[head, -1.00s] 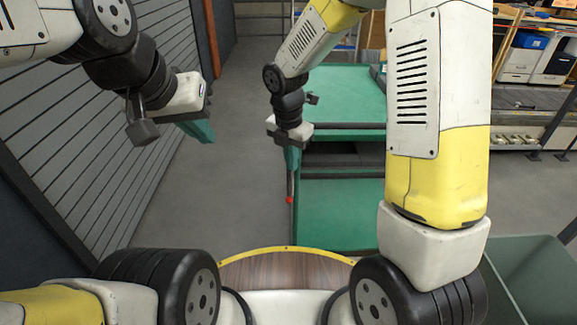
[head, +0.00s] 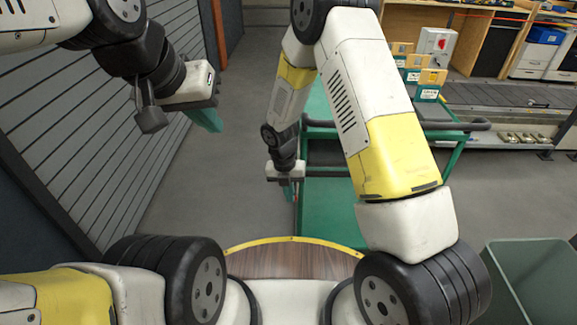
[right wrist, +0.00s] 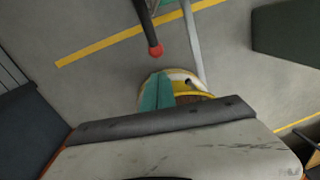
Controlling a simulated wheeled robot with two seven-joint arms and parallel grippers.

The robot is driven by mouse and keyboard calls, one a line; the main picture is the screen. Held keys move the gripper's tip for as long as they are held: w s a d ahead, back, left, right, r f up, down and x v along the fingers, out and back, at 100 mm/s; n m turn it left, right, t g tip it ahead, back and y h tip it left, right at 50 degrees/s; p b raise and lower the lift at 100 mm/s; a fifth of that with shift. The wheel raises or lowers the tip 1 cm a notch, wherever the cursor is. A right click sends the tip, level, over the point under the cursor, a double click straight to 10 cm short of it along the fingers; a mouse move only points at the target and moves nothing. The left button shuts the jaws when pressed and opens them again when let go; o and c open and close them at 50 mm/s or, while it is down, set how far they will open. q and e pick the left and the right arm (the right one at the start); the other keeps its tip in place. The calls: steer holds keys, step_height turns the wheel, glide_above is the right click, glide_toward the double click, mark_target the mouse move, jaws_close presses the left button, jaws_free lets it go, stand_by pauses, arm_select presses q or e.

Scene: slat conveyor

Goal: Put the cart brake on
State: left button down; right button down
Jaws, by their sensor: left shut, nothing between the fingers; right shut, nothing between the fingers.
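The green cart (head: 322,215) stands in front of me, partly hidden behind my right arm. In the head view the lever is mostly hidden by my right gripper (head: 294,190) at the cart's left edge. In the right wrist view, the teal fingers of my right gripper (right wrist: 160,80) are shut and empty. Their tips appear just below the red tip, with a small visible gap; depth is hard to judge. My left gripper (head: 208,120) is shut and empty, away from the cart near the slatted wall.
A dark cart handle (head: 470,126) sticks out on the right. A green bin (head: 535,285) stands at the lower right. A slat conveyor (head: 510,97) runs at the back right. A slatted wall (head: 60,150) borders the left. The floor left of the cart is clear.

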steer(key=shift+w+d+f, duration=0.25)
steer(key=shift+w+f, duration=0.65)
steer(key=shift+w, duration=0.1)
steer(key=shift+w+f+t, duration=0.15)
steer(key=shift+f+t, duration=0.15)
steer(key=shift+f, duration=0.5)
steer(key=shift+w+f+t, duration=0.15)
steer(key=shift+f+t, duration=0.15)
steer(key=shift+f, duration=0.5)
